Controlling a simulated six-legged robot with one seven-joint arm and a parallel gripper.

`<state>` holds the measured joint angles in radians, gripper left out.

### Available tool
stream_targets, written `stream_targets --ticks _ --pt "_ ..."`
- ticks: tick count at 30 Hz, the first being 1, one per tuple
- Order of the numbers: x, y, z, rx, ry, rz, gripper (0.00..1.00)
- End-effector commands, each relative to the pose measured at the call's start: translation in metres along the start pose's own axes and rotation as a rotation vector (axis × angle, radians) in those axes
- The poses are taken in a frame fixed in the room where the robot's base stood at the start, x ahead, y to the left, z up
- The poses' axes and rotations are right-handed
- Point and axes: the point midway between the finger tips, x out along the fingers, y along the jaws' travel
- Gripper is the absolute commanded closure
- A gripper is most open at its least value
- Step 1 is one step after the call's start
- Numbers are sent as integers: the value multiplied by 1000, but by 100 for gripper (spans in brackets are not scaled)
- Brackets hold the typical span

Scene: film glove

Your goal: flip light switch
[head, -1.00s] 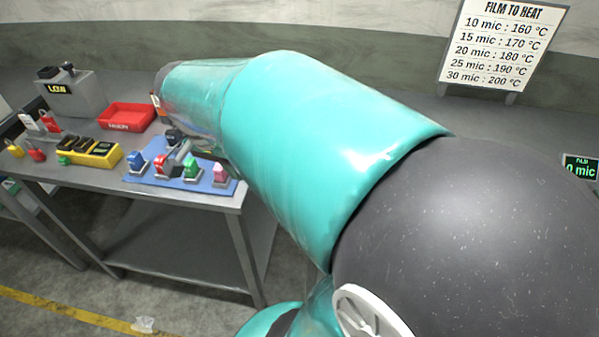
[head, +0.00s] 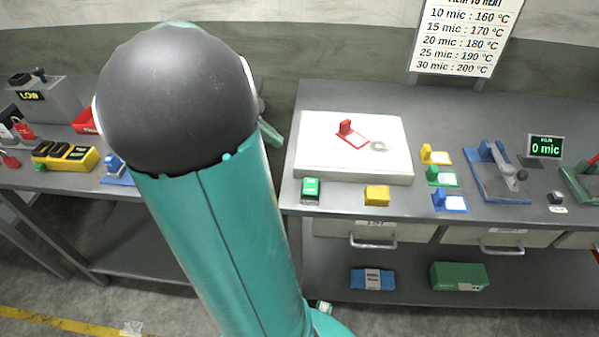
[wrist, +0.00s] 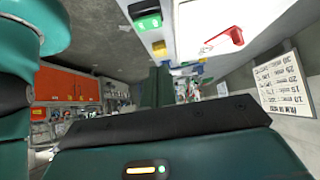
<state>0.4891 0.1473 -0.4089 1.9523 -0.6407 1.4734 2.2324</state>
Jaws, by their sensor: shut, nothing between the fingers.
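I cannot pick out a light switch for certain in either view. A grey box marked LOW (head: 45,104) with a small dark lever on top stands at the far left in the head view. My gripper (wrist: 157,87) shows in the wrist view as a narrow dark green piece beyond the black-edged wrist body, shut and empty. It touches nothing that I can see. In the head view my raised arm hides the gripper and part of the left table.
The right bench holds a white slab (head: 318,163) with a red holder (head: 346,128), a green box (head: 310,190) and a yellow block (head: 377,195). A film-to-heat sign (head: 465,38) stands behind. An orange cabinet (wrist: 68,85) shows in the wrist view.

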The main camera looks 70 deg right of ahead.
Motion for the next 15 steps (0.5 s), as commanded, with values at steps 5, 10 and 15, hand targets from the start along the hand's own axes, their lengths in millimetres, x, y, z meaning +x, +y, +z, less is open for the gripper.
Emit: stream_targets --ticks 5,10,15 --pt "3 0 0 -2 -1 0 100" --pt "22 2 0 -3 0 1 100" --pt "54 3 1 -6 0 2 100"
